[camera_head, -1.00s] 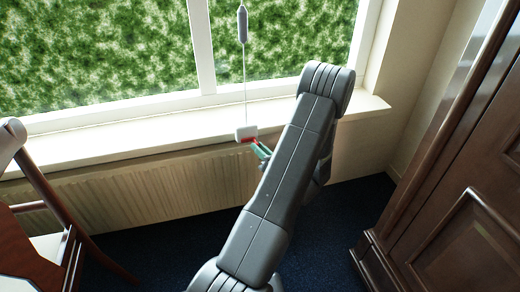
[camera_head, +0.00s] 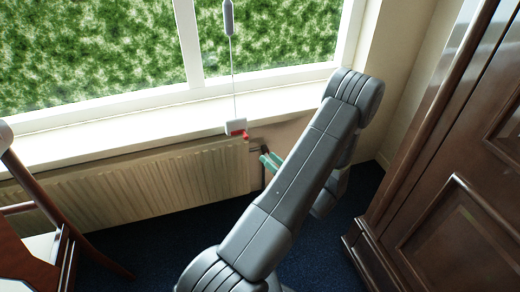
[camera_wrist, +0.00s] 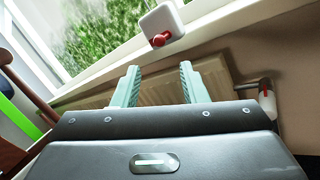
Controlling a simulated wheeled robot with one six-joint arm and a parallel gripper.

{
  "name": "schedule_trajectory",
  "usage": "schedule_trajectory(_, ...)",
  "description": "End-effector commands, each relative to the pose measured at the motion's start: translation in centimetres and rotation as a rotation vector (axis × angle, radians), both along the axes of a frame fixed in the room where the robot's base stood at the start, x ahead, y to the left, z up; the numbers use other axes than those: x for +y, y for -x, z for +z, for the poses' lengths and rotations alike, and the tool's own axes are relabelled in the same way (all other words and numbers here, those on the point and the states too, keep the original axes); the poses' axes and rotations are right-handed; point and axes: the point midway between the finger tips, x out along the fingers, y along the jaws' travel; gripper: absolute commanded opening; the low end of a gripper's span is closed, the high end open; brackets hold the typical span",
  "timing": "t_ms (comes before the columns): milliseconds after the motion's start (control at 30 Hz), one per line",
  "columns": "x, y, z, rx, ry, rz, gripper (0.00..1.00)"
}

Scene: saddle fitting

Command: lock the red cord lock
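The cord lock is a small white box (camera_head: 235,125) with a red lever (camera_head: 245,135), at the bottom of a thin cord by the window sill. In the wrist view the white box (camera_wrist: 163,20) is at the top, with the rounded red lever (camera_wrist: 160,40) jutting from its lower face. My gripper (camera_wrist: 160,78) is open and empty, its two green fingers apart. The lever shows beyond the fingertips, between them in the picture and touching neither. In the head view my gripper (camera_head: 270,161) is right of and below the box, partly hidden by my arm.
The cord runs up to a grey pull (camera_head: 229,18) before the window. A white sill (camera_head: 120,137) and a ribbed radiator (camera_head: 170,180) lie behind. A radiator valve (camera_wrist: 265,90) is right of my fingers. A chair (camera_head: 40,205) stands left, a dark wooden cabinet (camera_head: 450,170) right.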

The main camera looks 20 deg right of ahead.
Motion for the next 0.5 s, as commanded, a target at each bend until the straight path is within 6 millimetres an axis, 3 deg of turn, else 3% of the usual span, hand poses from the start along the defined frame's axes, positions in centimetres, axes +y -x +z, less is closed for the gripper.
schedule_trajectory(200,-1.3,2.3,-0.5,0.001,-0.001,-0.002,0.39)
schedule_trajectory(500,-1.5,2.9,-0.6,0.0,0.0,0.0,0.39)
